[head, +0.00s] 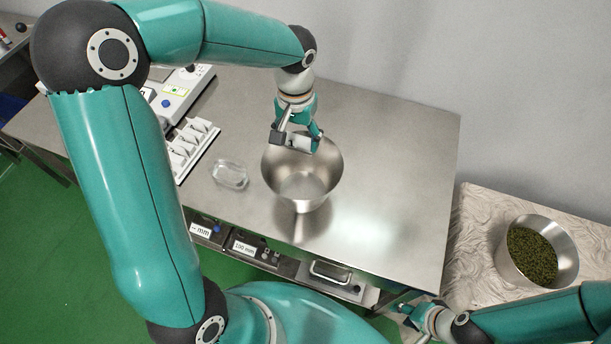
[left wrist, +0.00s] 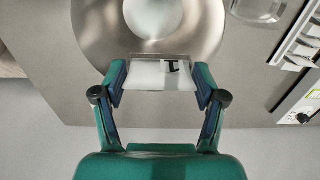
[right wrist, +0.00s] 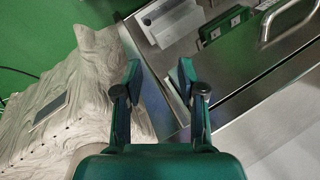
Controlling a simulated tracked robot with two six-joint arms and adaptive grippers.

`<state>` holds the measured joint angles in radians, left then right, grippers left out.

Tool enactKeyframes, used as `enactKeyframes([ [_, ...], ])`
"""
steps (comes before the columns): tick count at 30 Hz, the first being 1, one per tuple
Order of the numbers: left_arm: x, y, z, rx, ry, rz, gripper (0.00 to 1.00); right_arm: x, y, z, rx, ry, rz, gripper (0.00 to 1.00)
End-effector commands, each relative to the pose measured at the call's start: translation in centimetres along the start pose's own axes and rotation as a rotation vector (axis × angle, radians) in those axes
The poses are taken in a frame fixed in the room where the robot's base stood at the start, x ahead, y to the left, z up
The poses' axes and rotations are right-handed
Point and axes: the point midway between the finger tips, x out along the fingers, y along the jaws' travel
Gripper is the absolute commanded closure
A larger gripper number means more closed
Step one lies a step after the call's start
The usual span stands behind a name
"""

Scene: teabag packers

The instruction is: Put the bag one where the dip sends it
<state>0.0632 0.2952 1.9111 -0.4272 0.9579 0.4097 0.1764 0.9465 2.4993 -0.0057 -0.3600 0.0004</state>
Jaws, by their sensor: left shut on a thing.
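My left gripper (head: 297,138) is over the far part of a steel bowl (head: 325,185) on the bench. It is shut on a white bag (left wrist: 150,77) with a black mark, in the left wrist view; the full mark cannot be read. The bag is above the bowl's rim area. A clear glass dish (head: 230,174) stands left of the bowl. Dark units labelled "-- mm" (head: 202,231) and "100 mm" (head: 243,247) sit below the bench's front edge. My right gripper (right wrist: 160,75) is open and empty, low at the bench's front right.
A white rack with several upright pieces (head: 190,150) stands left of the dish, with a white instrument (head: 180,92) behind it. A metal bowl of green leaves (head: 535,252) stands on a crumpled pale cloth (head: 480,225) at the right. The bench's right half (head: 400,160) is clear.

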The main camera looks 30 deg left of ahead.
Motion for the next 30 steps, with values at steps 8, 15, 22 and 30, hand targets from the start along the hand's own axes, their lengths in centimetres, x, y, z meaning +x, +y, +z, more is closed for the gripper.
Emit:
enactKeyframes([
  [8,3.6,0.5,-0.2,0.01,0.0,0.0,0.37,2.6,0.9,0.0,0.0,0.0,0.0,0.6],
  [15,4.8,0.5,-0.3,0.011,0.0,0.0,0.37,3.4,1.2,0.0,0.0,0.0,0.0,0.6],
  [22,4.8,0.5,-0.3,0.011,0.0,0.0,0.37,3.3,1.2,0.0,0.0,0.0,0.0,0.6],
  [30,4.8,0.6,-0.3,0.012,0.0,0.0,0.0,3.3,1.2,-0.1,0.0,0.001,0.0,0.6],
])
